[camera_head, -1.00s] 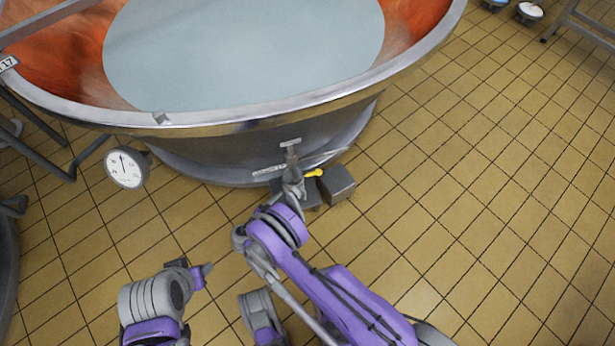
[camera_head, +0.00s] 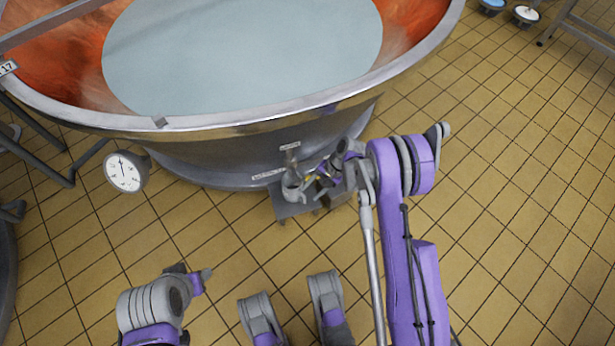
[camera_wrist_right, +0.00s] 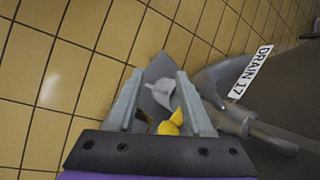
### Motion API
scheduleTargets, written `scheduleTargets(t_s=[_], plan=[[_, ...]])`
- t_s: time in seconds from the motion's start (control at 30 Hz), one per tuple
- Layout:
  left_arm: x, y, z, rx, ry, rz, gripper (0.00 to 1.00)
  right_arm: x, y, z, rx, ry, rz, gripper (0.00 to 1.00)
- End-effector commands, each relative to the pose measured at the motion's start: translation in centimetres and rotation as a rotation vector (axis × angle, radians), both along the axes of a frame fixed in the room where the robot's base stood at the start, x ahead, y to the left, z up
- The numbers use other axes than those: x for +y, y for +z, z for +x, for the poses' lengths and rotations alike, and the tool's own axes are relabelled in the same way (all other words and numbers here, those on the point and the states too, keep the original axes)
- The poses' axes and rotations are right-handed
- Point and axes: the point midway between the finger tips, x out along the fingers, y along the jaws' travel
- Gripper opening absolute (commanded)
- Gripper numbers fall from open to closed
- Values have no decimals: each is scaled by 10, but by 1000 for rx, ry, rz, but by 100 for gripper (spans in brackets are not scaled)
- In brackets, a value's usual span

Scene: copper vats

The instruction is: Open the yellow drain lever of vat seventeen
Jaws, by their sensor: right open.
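Vat seventeen (camera_head: 230,118) is a large copper vat with a steel rim and pale liquid, filling the upper left of the head view. Its drain valve (camera_head: 291,185) sticks out low at the front. The yellow drain lever (camera_wrist_right: 172,124) shows in the right wrist view, between the fingers near their base; in the head view it is mostly hidden by my right gripper (camera_head: 318,184). The right gripper is open, its two grey fingers (camera_wrist_right: 160,98) on either side of the lever; I cannot tell whether they touch it. My left gripper (camera_head: 200,278) is at the lower left, away from the vat.
A "DRAIN 17" label (camera_wrist_right: 249,73) is beside the valve. A round dial gauge (camera_head: 125,172) hangs at the vat's left front. Tiled floor (camera_head: 510,190) is free to the right.

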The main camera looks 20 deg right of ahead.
Motion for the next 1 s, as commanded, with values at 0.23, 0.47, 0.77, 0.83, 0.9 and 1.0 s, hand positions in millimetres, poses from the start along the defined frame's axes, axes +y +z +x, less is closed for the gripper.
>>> scheduleTargets(t_s=[0.23, 0.47, 0.77, 0.83, 0.9, 1.0], plan=[[0, 0, 0, 0, 0, 0, 50, -14, 51, 15, -127, -19, 208, 51], [0, -1, 0, 0, 0, 0, 50, -35, 49, 25, -206, -70, 404, 51], [0, -1, 0, 0, 0, 0, 50, -72, 30, 23, -304, -131, 644, 51], [0, -1, 0, 0, 0, 0, 50, -80, 25, 20, -326, -142, 691, 51], [0, -1, 0, 0, 0, 0, 50, -86, 22, 16, -344, -149, 726, 51], [0, -2, 0, 0, 0, 0, 50, -89, 20, 14, -358, -152, 755, 51]])
